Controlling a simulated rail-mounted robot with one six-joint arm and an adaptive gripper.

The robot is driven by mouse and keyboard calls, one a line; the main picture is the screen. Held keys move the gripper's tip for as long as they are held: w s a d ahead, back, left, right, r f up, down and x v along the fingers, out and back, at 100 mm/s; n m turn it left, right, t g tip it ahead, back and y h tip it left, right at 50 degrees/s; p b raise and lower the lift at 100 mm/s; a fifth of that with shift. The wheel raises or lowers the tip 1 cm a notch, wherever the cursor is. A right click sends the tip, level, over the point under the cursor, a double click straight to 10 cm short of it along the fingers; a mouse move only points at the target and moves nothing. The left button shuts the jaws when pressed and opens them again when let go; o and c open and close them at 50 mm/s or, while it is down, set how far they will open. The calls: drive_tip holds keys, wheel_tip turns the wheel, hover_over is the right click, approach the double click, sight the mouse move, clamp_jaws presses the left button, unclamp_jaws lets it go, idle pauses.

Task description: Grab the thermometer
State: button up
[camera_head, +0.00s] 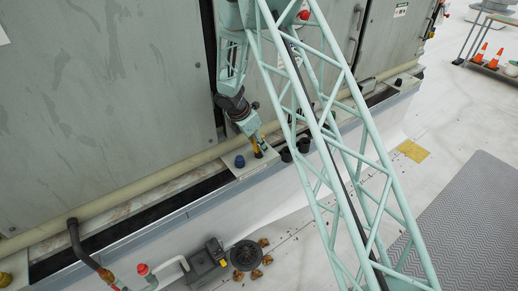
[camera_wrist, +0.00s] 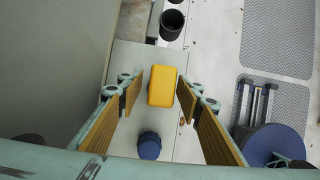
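A yellow block-like thing (camera_wrist: 162,86) with rounded corners stands on a pale ledge (camera_wrist: 127,62) in the wrist view. It may be the thermometer; no dial or display shows. My gripper (camera_wrist: 159,97) is open, with one tan-padded finger on each side of the yellow thing and visible gaps to both. In the head view my gripper (camera_head: 258,149) points down at the ledge beside the grey cabinet, and its fingers mostly hide what lies between them.
A blue round-topped thing (camera_wrist: 149,146) stands close to the yellow one; it also shows in the head view (camera_head: 239,161). Black cups (camera_head: 286,155) stand right of my gripper, one showing in the wrist view (camera_wrist: 172,25). The grey cabinet (camera_head: 110,80) rises close behind. A pipe (camera_head: 120,190) runs along its foot.

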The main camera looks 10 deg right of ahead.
drive_tip(key=shift+c, duration=0.7)
drive_tip(key=c, duration=0.9)
drive_tip(key=shift+r, duration=0.1)
drive_tip(key=shift+r+p, duration=0.5)
drive_tip(key=shift+r, duration=1.15)
drive_tip(key=s, duration=0.5)
drive_tip(key=s+r, duration=0.1)
drive_tip(key=s, duration=0.4)
drive_tip(key=s+a+b, duration=0.1)
drive_tip(key=s, duration=0.5)
drive_tip(key=shift+a+r, duration=0.1)
drive_tip(key=shift+r, duration=0.15)
